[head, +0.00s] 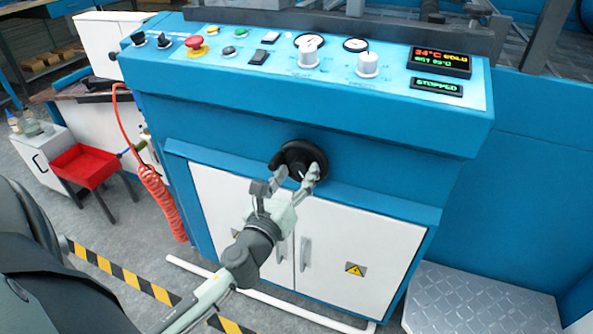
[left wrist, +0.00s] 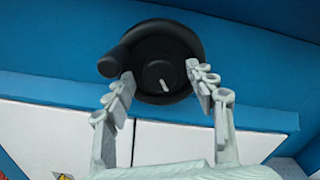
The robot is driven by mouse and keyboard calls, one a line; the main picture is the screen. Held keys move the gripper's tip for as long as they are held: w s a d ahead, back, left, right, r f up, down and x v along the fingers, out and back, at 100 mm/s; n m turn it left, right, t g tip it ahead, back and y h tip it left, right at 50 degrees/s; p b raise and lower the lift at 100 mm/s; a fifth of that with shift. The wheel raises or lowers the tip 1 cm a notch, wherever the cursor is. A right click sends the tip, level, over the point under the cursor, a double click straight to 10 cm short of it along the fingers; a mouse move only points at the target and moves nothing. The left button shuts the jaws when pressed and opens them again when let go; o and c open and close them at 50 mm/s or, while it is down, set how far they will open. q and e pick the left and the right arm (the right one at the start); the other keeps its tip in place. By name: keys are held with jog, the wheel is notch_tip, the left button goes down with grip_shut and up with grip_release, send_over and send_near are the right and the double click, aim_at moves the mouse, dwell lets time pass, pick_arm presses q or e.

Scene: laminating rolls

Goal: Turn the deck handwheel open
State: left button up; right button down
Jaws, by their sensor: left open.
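The black deck handwheel (head: 292,152) is mounted on the blue front panel of the machine, above the white cabinet doors. In the left wrist view the handwheel (left wrist: 165,52) shows a round rim, a knob (left wrist: 112,64) at its left and a pale mark near its hub. My left gripper (head: 297,174) is open in front of the wheel's lower part. Its two fingers stand apart at the wheel's lower left and lower right in the left wrist view (left wrist: 165,85). I cannot tell whether the fingertips touch the rim. My right gripper is not in view.
The sloped control panel (head: 300,80) above carries a red button (head: 196,43), white knobs and a display reading STOPPED (head: 437,87). White cabinet doors (head: 345,250) with handles are below. A red tray (head: 83,165) and coiled red hose (head: 160,200) are at left.

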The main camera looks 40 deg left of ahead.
pick_arm(q)
jog(key=shift+w, duration=0.15)
jog(key=c, duration=1.2)
jog(key=shift+o, duration=0.2)
